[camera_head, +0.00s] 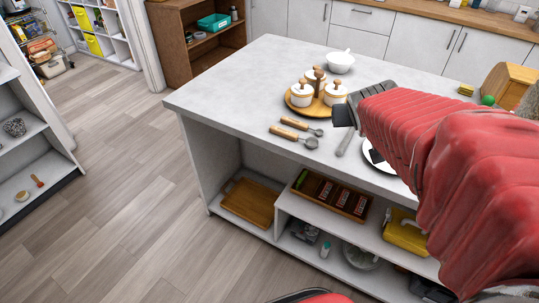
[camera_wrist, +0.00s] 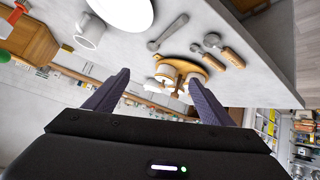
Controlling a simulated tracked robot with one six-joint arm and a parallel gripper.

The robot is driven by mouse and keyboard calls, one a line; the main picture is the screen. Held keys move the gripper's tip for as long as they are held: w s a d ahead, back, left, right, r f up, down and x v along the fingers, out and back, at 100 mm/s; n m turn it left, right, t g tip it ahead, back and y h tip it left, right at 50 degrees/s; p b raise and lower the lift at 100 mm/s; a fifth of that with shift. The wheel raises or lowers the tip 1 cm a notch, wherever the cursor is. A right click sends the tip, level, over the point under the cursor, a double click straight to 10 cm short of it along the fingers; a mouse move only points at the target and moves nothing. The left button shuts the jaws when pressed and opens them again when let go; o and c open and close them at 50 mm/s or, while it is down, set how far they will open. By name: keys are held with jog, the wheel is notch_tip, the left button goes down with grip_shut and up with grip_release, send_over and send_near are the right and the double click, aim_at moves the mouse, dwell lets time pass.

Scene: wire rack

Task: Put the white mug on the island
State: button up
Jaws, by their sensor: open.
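The white mug (camera_wrist: 92,30) shows in the wrist view at the upper left. It appears to stand on the island's grey top, beside a white plate. I cannot make it out in the head view, where my red arm covers that part of the counter. The island (camera_head: 235,85) fills the middle of the head view, and its top also shows in the wrist view (camera_wrist: 262,58). My gripper (camera_head: 343,116) is above the island's top, open and empty. In the wrist view its two fingers (camera_wrist: 158,77) are apart, pointing toward the canister tray, with the mug off to the left.
A round wooden tray (camera_head: 304,108) with white canisters stands on the island, with a white bowl (camera_head: 340,62) behind. Wooden-handled utensils (camera_head: 295,130) lie in front. The white plate (camera_head: 370,151) is partly behind my arm. The island's left end is clear.

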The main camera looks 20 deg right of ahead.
jog(key=s+a+n+g+y, duration=0.1)
jog(key=s+a+y, duration=0.1)
jog(key=s+a, duration=0.3)
jog(key=s+a+f+n+g+y, duration=0.1)
jog(key=s+a, duration=0.4)
jog(key=a, duration=0.6)
jog(key=s+a+f+n+y, duration=0.1)
jog(key=s+a+n+y, duration=0.1)
jog(key=s+a, duration=0.3)
jog(key=a, duration=0.3)
jog(key=shift+a+f+g+y, duration=0.2)
jog(key=shift+f+g+y, duration=0.05)
jog(key=shift+g+y, duration=0.15)
jog(key=shift+c, duration=0.5)
